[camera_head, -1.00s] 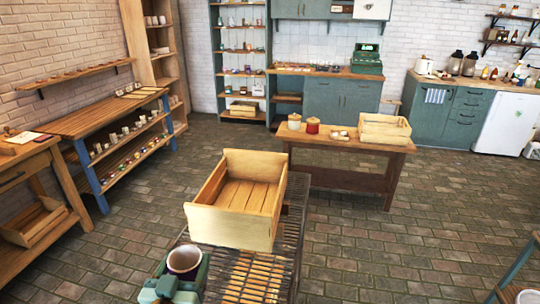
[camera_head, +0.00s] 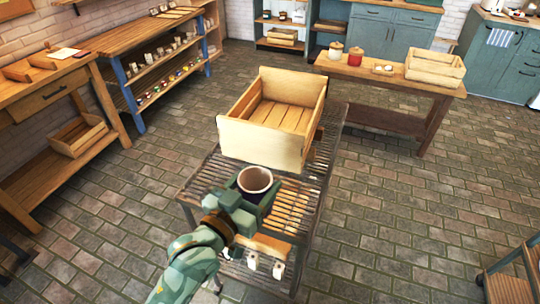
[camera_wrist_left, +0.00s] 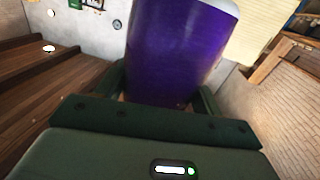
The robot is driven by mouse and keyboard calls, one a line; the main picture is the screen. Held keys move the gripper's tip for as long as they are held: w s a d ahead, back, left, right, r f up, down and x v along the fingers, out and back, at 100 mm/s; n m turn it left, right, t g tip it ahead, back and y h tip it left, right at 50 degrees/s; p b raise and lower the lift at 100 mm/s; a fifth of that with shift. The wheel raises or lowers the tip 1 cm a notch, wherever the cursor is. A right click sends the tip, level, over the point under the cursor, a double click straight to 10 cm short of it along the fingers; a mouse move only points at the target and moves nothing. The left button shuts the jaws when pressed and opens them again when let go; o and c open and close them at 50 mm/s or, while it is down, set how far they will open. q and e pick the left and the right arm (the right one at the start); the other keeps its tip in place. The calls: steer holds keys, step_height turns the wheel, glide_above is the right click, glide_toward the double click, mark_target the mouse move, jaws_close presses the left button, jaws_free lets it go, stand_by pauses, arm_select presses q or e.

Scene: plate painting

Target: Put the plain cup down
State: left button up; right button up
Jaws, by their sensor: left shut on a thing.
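The plain cup (camera_head: 255,181) is purple outside with a pale rim and a dark inside. It stands upright in my left gripper (camera_head: 254,197), just in front of the wooden crate. The green jaws are shut around its sides. The cup is over the slatted table (camera_head: 205,188); its base is hidden, so I cannot tell whether it touches the slats. In the left wrist view the purple cup wall (camera_wrist_left: 175,50) fills the space between the green fingers. My right gripper is not in view.
The open wooden crate (camera_head: 262,142) stands on the far part of the slatted table. Slats right of the cup (camera_head: 295,205) are bare. Small white items (camera_head: 264,264) show near the table's front end. A wooden bench (camera_head: 390,118) with jars and a box stands behind.

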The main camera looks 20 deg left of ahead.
arm_select(q)
steer(key=w+a+f+b, duration=0.1)
steer(key=w+f+b, duration=0.1)
steer(key=w+f, duration=0.2)
steer(key=w+a+f+b, duration=0.1)
steer(key=w+f+b, duration=0.1)
steer(key=w+f, duration=0.1)
steer(key=w+a+f+b, duration=0.2)
steer(key=w+f+b, duration=0.1)
steer(key=w+f, duration=0.1)
steer(key=shift+w+a+f, duration=0.1)
steer(key=shift+w+f, duration=0.25)
steer(key=shift+f, duration=0.4)
steer(key=shift+r, duration=0.15)
steer(key=o, duration=1.1)
steer(key=shift+o, duration=0.2)
